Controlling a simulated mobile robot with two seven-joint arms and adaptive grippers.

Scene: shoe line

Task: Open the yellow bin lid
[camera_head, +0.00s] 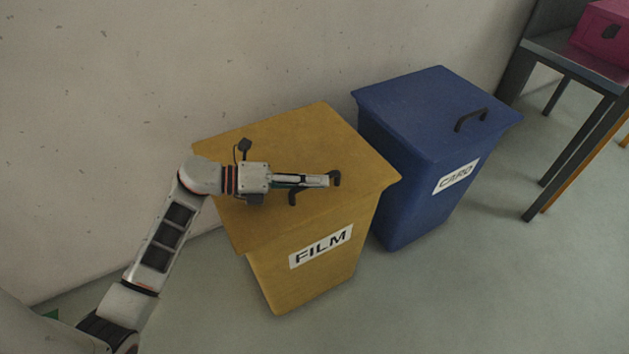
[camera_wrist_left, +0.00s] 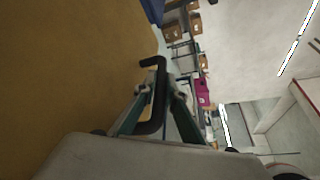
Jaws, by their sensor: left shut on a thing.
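The yellow bin (camera_head: 310,262) has a "FILM" label on its front. Its lid (camera_head: 318,130) is closed and flat on top. The lid also fills the left of the left wrist view (camera_wrist_left: 70,70). My left gripper (camera_head: 325,181) lies over the lid, near its front right edge. It is shut on the lid's black handle (camera_head: 337,179). In the left wrist view the handle (camera_wrist_left: 152,62) shows between the fingers (camera_wrist_left: 158,95). The gripper hides part of the handle in the head view. My right gripper is in neither view.
A blue bin (camera_head: 400,190) with a "CARD" label and a closed lid stands close to the right of the yellow bin. A dark table (camera_head: 575,65) with a pink box (camera_head: 603,32) stands at the far right. A wall (camera_head: 200,60) is behind the bins. The floor in front is clear.

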